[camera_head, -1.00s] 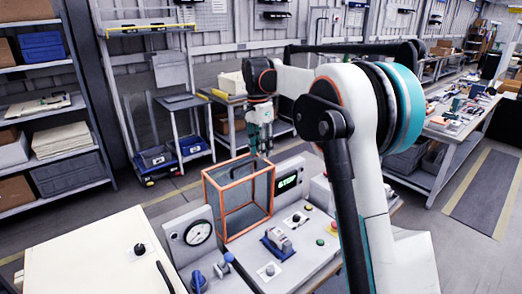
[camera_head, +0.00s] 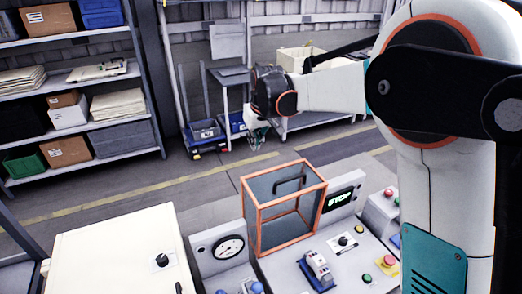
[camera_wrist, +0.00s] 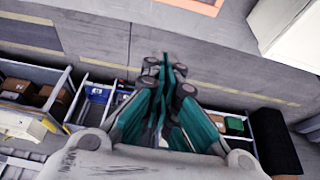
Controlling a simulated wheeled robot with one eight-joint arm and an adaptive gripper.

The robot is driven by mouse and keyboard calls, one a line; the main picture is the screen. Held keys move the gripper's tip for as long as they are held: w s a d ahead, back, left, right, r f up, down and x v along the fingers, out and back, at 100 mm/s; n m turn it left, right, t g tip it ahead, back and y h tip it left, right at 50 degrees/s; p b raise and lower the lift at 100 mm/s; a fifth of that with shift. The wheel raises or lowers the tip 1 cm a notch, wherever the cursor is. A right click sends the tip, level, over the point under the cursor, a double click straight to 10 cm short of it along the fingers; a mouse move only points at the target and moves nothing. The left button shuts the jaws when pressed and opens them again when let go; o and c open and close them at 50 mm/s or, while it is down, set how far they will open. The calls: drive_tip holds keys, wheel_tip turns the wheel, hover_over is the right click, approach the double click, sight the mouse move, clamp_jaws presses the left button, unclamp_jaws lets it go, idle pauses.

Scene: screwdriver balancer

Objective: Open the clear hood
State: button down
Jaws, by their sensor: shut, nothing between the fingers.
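The clear hood (camera_head: 284,208) is a see-through box with orange edges on the grey machine top. A dark handle (camera_head: 290,186) shows on it. The hood looks closed. My gripper (camera_head: 257,136) is up and to the left of the hood, beyond it over the floor, apart from it. In the wrist view my gripper (camera_wrist: 168,72) has its teal fingers together with nothing between them. An orange edge of the hood shows at the top of the wrist view (camera_wrist: 208,6).
A gauge (camera_head: 230,248), a lit STOP display (camera_head: 340,199) and coloured buttons sit around the hood. A cream cabinet (camera_head: 115,255) stands at left. Shelves (camera_head: 85,80) hold boxes behind. The aisle floor between is clear.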

wheel_tip(320, 180, down, 9)
drive_tip(key=b, duration=0.1)
drive_tip(key=shift+s+f, duration=0.15)
drive_tip(key=shift+s, duration=0.15)
idle(0.4)
